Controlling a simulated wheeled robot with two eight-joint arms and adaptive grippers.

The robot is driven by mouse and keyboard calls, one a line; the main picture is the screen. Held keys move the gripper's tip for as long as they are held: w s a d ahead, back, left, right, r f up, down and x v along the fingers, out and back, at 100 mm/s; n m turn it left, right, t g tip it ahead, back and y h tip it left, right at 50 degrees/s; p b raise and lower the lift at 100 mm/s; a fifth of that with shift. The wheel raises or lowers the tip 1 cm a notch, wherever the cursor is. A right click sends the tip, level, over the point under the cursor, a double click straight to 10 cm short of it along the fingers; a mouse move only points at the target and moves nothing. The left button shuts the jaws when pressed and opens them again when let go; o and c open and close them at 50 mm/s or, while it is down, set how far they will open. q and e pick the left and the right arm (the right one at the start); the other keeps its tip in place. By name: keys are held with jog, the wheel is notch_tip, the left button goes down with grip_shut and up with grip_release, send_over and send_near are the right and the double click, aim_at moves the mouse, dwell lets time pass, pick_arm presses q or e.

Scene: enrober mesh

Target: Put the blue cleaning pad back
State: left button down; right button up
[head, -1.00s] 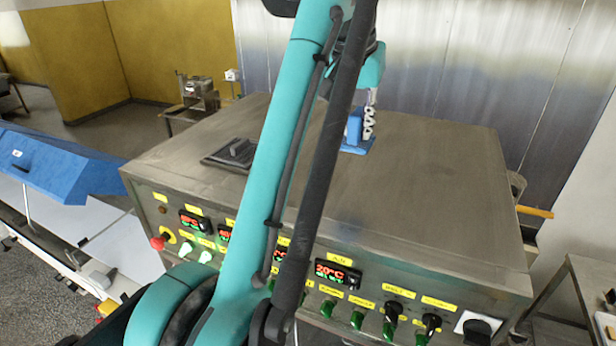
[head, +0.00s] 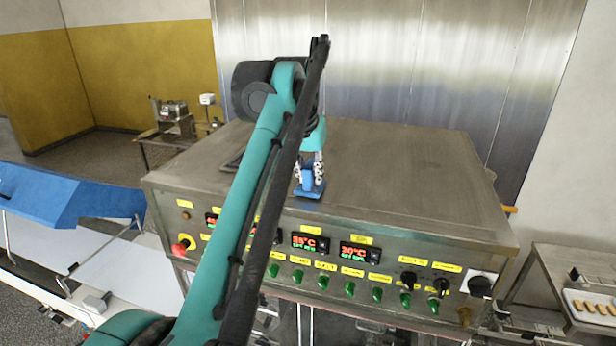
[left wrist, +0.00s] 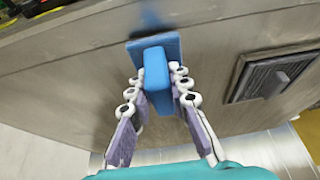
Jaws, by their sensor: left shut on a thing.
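The blue cleaning pad (head: 308,192) is a flat blue plate with an upright block handle. In the head view it is near the front edge of the machine's steel top (head: 400,175). My left gripper (head: 310,172) is shut on the pad's handle from above. In the left wrist view, both fingers (left wrist: 155,85) press the sides of the blue handle, and the plate of the pad (left wrist: 138,47) shows beyond it. I cannot tell whether the plate touches the steel top or hangs just above it. My right gripper is not in view.
The front panel has displays, green knobs and a red button (head: 180,246). A blue cover (head: 60,195) is at the left, and a tray table (head: 580,285) at the right.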

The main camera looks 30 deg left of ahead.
pick_arm(q)
jog(key=shift+s, duration=0.3)
jog(key=shift+w+a+f, duration=0.25)
jog(key=shift+w+a, duration=0.1)
jog(key=shift+w, duration=0.3)
jog(key=c, duration=1.4)
grip_release()
jog(key=shift+w+f, duration=0.1)
jog(key=shift+w, duration=0.35)
jog(key=shift+s+d+r, duration=0.2)
jog(key=shift+s+r, duration=0.05)
jog(key=shift+s, duration=0.45)
jog(key=shift+r, duration=0.45)
jog(key=shift+v, duration=5.4)
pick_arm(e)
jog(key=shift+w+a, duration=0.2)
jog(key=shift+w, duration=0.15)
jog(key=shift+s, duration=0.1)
pick_arm(q)
jog(key=shift+a, duration=0.1)
